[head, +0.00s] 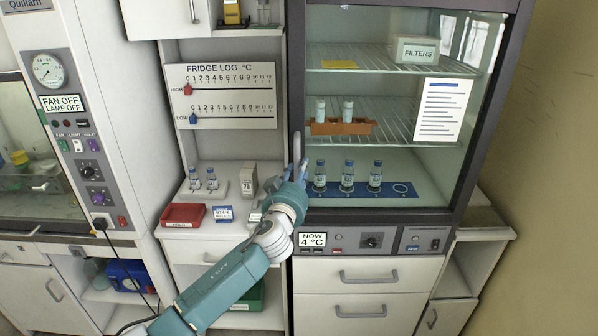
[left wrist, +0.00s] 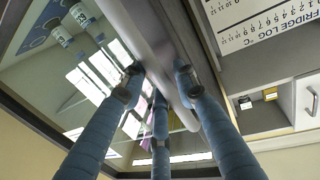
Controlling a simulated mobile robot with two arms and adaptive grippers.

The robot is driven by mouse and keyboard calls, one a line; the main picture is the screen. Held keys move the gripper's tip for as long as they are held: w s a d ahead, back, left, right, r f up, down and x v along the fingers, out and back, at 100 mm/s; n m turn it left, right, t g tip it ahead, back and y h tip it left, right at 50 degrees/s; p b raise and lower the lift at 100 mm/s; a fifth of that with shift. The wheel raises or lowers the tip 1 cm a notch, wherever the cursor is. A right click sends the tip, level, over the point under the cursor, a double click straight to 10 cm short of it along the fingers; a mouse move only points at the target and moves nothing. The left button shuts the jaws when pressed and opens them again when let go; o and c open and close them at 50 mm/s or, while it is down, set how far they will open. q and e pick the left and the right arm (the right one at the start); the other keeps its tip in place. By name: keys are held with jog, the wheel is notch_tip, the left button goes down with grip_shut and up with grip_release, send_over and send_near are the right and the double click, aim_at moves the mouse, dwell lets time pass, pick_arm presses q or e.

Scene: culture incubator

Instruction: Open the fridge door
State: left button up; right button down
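The fridge is a tall dark-framed cabinet with a glass door (head: 395,215) that looks shut. Its vertical grey handle (head: 297,148) is on the door's left edge. My left gripper (head: 297,170) is at the lower part of this handle. In the left wrist view, the handle (left wrist: 150,50) passes between my blue fingers, with fingertips close on both sides. Whether they press on it I cannot tell. My right gripper is not in view.
Vials (head: 347,176), an orange rack (head: 341,127) and a FILTERS box (head: 414,50) are behind the glass. Left of the fridge, a counter holds a red tray (head: 183,215) and small boxes. Drawers (head: 366,275) are below the door. A wall (head: 555,130) stands at the right.

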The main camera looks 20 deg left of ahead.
pick_arm(q)
grip_shut()
jog(key=shift+s, duration=0.1)
jog(key=s+d+y+b, duration=0.1)
jog(key=s+d+b, duration=0.1)
jog(key=s+d, duration=0.4)
jog(key=s+d+n+y+b, duration=0.1)
jog(key=s+d, duration=0.4)
jog(key=s, duration=0.7)
jog(key=shift+s+d+b, duration=0.2)
jog(key=shift+d+b, duration=0.2)
jog(key=shift+b, duration=0.45)
jog(key=shift+o, duration=2.2)
grip_release()
